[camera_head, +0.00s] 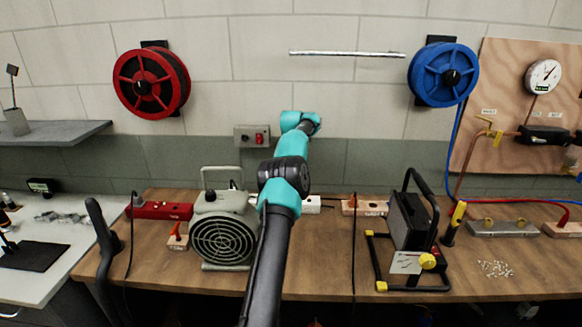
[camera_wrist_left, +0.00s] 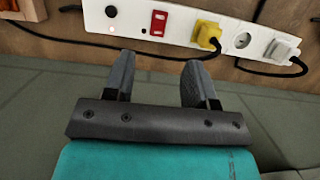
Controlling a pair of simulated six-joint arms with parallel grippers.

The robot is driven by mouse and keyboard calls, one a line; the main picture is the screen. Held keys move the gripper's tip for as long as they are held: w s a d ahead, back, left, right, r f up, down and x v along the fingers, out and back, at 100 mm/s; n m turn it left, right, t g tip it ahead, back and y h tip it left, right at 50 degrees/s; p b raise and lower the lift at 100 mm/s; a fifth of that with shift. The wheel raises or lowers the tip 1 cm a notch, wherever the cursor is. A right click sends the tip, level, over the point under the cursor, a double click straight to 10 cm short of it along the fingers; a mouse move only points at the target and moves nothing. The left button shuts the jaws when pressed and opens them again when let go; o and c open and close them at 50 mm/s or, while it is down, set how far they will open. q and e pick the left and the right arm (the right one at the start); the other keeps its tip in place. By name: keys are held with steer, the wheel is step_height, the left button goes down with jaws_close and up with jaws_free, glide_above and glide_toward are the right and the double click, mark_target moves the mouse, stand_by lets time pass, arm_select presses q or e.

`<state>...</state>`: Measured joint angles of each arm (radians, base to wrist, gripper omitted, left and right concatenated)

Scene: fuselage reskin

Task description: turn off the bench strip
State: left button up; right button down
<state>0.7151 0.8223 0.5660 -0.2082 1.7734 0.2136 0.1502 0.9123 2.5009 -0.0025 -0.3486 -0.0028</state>
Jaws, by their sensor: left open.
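The white bench strip (camera_wrist_left: 135,20) runs across the top of the left wrist view, with a red rocker switch (camera_wrist_left: 158,22), a yellow plug (camera_wrist_left: 207,35) and a pale grey plug (camera_wrist_left: 282,50). A tiny pinkish light (camera_wrist_left: 112,30) shows left of the switch. My left gripper (camera_wrist_left: 157,68) is open and empty, its fingertips apart and just below the strip in the picture, near the switch. I cannot tell whether they touch the strip. In the head view, part of the strip (camera_head: 312,204) shows beside my arm; the gripper is hidden there. My right gripper is not in view.
On the bench (camera_head: 200,283) a grey fan unit (camera_head: 222,235) stands left of my arm and a black framed device (camera_head: 408,225) stands right. Cords run from the strip's plugs. A grey wall box (camera_head: 252,136) has a red button.

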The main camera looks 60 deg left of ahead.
arm_select(q)
steer(key=shift+r, duration=0.5)
steer(key=shift+w, duration=0.1)
